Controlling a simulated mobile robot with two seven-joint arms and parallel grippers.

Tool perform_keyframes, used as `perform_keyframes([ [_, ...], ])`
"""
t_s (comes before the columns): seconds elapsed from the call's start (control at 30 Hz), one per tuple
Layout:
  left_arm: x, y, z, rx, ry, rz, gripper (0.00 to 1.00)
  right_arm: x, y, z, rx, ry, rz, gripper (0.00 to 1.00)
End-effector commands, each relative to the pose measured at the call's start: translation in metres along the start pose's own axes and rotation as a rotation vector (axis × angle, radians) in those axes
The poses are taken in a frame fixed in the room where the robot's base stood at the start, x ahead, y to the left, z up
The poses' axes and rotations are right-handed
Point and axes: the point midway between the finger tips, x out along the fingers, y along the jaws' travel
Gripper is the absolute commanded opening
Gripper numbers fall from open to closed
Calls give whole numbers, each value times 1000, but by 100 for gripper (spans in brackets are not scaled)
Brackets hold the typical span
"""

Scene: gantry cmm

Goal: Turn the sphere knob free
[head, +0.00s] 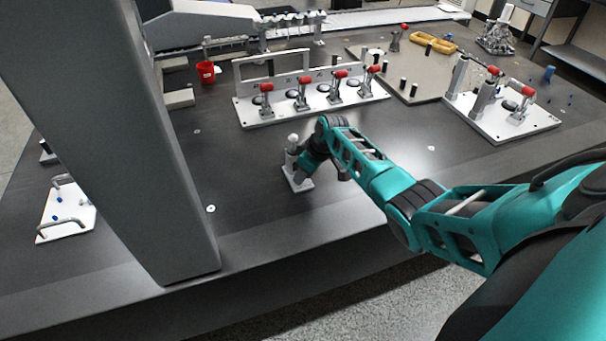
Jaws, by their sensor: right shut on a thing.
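A small stand with a pale sphere (293,138) on an upright post stands on the dark table, on a light square base plate (298,184). The sphere knob cannot be made out apart from my gripper, which covers the right side of the stand. My right gripper (301,170) reaches in from the right, pointing down against the post. It is shut on the sphere knob, though its fingertips are mostly hidden. My left gripper is not in view.
A plate with several red-handled clamps (243,112) stands behind the sphere stand. Another clamp plate (545,120) is at the right. A grey column (120,140) rises at the left, beside a white plate with handles (75,213). A red cup (206,72) stands farther back. The table around the stand is clear.

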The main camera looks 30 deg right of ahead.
Motion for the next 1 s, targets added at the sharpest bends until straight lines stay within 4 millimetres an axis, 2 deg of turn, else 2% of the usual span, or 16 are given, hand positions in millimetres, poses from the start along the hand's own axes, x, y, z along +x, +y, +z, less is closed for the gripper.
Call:
perform_keyframes([
  [0.6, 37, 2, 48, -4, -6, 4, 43, 4, 6, -2, -508, 5, -206, 0],
  [1.0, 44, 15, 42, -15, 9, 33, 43, 1, 7, -4, -673, 4, -274, 0],
])
